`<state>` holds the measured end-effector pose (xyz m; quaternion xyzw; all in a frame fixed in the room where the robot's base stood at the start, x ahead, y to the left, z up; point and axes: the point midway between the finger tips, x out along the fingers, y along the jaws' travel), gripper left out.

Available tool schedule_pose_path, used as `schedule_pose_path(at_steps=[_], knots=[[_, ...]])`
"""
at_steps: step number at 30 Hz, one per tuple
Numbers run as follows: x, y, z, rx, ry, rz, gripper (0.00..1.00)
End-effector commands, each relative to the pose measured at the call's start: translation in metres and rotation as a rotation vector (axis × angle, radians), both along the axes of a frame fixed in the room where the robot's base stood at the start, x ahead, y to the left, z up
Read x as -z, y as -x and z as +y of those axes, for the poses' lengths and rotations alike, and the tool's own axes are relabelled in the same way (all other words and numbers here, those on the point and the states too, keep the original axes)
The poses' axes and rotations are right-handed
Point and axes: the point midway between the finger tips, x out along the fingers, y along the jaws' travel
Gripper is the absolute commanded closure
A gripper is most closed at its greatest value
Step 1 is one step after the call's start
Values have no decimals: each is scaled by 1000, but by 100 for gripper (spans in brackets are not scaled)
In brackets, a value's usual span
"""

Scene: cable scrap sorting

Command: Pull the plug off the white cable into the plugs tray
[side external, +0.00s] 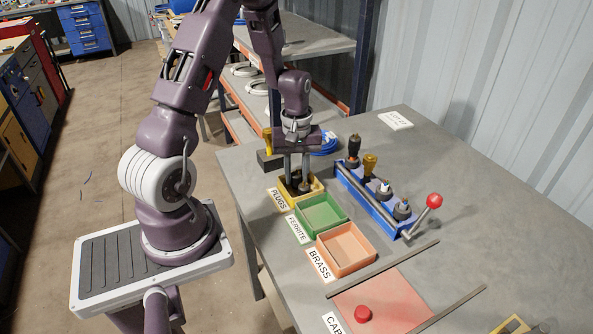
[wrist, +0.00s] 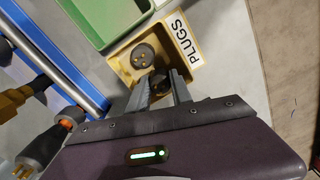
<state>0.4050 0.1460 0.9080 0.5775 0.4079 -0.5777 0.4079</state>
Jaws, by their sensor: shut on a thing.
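My gripper (side external: 297,185) points down over the yellow plugs tray (side external: 319,184), with its fingertips low at the tray. In the wrist view my gripper (wrist: 161,90) is shut on a dark plug (wrist: 159,80), mostly hidden between the fingers. The plugs tray (wrist: 120,57) shows below it, and another dark round plug with pins (wrist: 144,55) lies inside. I cannot tell whether the held plug touches the tray floor. I cannot clearly make out the white cable; a pale-bodied piece (side external: 384,190) stands in the blue rack.
The green ferrite tray (side external: 342,210) and orange brass tray (side external: 370,250) stand beside the plugs tray. The blue rack (side external: 368,203) holds several upright connectors and a red-knobbed lever (side external: 434,201). A blue cable coil (side external: 325,146) lies behind my gripper.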

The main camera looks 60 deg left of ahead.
Motion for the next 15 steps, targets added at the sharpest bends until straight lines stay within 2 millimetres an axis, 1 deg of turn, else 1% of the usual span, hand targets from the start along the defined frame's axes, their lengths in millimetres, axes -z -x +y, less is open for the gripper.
schedule_pose_path(at_steps=[3,12,13,15], knots=[[3,0,0,0,1,1,100],[3,0,0,0,0,0,100],[3,0,0,0,0,0,71],[3,0,0,0,0,0,58]])
